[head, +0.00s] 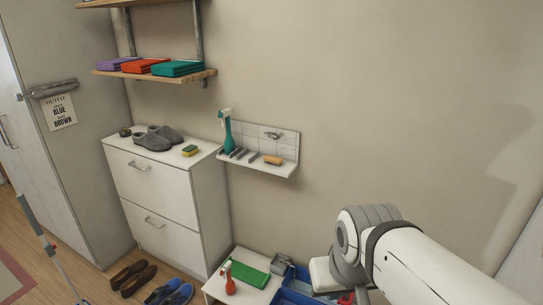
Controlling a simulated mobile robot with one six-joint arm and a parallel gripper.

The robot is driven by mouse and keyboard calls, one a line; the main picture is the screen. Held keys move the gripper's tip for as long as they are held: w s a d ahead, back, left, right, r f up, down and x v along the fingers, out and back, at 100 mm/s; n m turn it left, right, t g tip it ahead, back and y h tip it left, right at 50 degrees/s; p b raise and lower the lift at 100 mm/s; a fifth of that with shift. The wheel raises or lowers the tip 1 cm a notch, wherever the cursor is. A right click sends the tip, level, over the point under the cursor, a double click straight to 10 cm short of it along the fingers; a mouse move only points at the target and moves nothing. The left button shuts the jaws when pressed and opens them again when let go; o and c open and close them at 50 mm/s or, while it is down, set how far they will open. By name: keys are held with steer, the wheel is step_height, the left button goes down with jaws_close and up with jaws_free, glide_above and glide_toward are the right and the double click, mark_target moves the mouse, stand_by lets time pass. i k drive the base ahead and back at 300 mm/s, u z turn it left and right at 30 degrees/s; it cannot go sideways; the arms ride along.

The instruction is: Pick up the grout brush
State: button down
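A small wall shelf (262,168) with a tiled back holds a teal spray bottle (227,133), several grey upright pieces (240,154) and a small orange-brown item (273,159). The orange-brown item lies at the shelf's right part and could be the grout brush, but it is too small to tell. My arm (400,255) comes in from the lower right, well apart from the shelf. The fingers of my gripper do not show.
A white cabinet (165,205) with grey slippers (158,138) and a yellow-green sponge (190,150) stands left of the shelf. Below are a low white table (214,289) with a green item and red spray bottle, and blue bins (297,283). Shoes (133,277) lie on the floor.

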mark_target(269, 158)
steer(key=u, duration=2)
steer(key=i, duration=2.1)
steer(key=z, duration=1.65)
steer(key=k, duration=0.05)
steer(key=z, duration=1.4)
